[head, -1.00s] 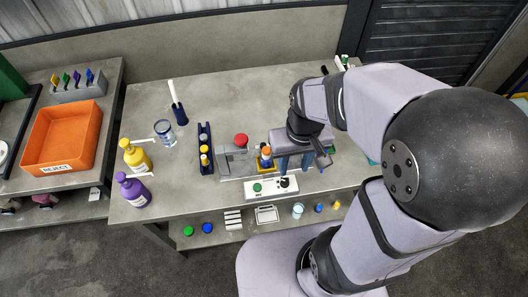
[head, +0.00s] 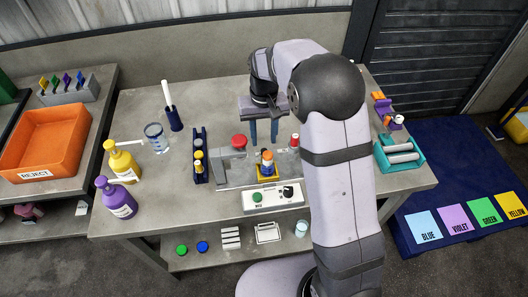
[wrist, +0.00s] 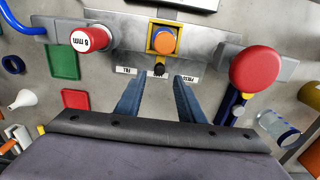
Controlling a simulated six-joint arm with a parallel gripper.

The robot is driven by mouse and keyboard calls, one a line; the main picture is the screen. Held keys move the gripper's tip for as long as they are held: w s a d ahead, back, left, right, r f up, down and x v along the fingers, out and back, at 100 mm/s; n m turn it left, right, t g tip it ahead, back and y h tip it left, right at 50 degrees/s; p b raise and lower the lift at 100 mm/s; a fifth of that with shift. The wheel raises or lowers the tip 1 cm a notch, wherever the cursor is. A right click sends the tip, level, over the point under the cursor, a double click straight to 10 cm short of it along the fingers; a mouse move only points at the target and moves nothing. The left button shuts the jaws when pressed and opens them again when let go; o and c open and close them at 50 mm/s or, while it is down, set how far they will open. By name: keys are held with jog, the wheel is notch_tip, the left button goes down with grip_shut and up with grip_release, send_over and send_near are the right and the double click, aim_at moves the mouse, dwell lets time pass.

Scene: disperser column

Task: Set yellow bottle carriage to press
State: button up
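The yellow carriage (head: 260,179) holds a blue bottle with an orange cap (head: 267,156) upright on the grey column fixture. In the wrist view the carriage (wrist: 151,50) has a black knob (wrist: 159,69) on the side facing my gripper. The knob is between the FILL label (wrist: 125,70) and the PRESS label (wrist: 187,77). The PRESS label is on the side of the red press head (wrist: 257,72). My gripper (wrist: 158,88) is open and empty, its two blue fingers apart, with the knob just beyond the gap. In the head view my gripper (head: 263,143) is behind the carriage.
The red press head (head: 239,141) stands left of the carriage, and a red-and-white "8 mm" piece (wrist: 89,39) is on its other side. A control box (head: 272,203) is in front. Yellow (head: 122,167) and violet (head: 117,201) pump bottles stand at the bench's left.

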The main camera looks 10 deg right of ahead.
aim_at(264, 150)
jog(key=shift+f+p, duration=0.8)
jog(key=shift+f, duration=2.95)
grip_shut()
